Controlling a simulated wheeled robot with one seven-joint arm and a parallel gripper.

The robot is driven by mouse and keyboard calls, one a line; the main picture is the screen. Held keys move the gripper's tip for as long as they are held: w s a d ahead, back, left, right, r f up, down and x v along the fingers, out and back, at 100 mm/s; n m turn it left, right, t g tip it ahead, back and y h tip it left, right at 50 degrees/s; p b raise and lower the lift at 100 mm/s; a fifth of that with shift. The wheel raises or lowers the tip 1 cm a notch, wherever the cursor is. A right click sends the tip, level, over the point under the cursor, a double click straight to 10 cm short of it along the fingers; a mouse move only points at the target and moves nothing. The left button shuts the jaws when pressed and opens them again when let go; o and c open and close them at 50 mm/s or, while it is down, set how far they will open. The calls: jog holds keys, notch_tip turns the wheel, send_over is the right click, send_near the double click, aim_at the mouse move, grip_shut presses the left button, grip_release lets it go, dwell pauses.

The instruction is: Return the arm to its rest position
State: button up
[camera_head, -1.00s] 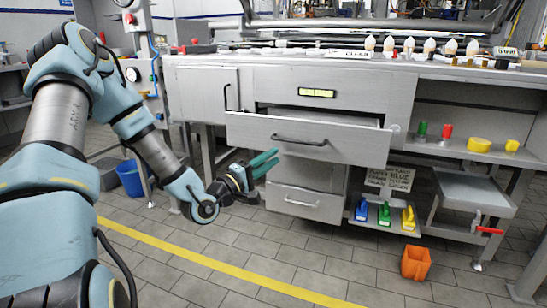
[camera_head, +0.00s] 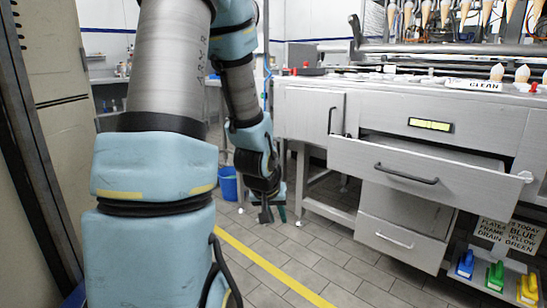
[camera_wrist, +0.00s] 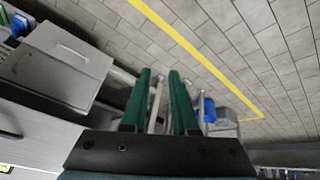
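My arm stands at the left of the head view, its upper links close to the camera and the forearm hanging down. My gripper (camera_head: 273,214) points toward the floor, left of the steel counter, and is small and partly dark there. In the wrist view its two green fingers (camera_wrist: 160,74) are apart, with floor and thin metal legs showing between them. Nothing is held. The gripper is clear of the counter in the head view.
A steel drawer (camera_head: 450,187) is pulled out from the counter, right of my arm. A blue bucket (camera_head: 228,184) is on the floor behind the arm. A tall cabinet (camera_head: 65,90) is close at the left. Tiled floor with a yellow line (camera_head: 265,262) is open in front.

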jog(key=s+a+r+g+y, duration=0.1)
jog(key=s+a+r+g, duration=0.1)
jog(key=s+a+r, duration=0.3)
jog(key=s+a+r+g+y, duration=0.1)
jog(key=s+a+g, duration=0.15)
jog(key=s, duration=0.35)
notch_tip(320, 180, up, 27)
jog(key=p, duration=2.8)
jog(key=shift+w+t, duration=0.15)
jog(key=shift+t, duration=0.3)
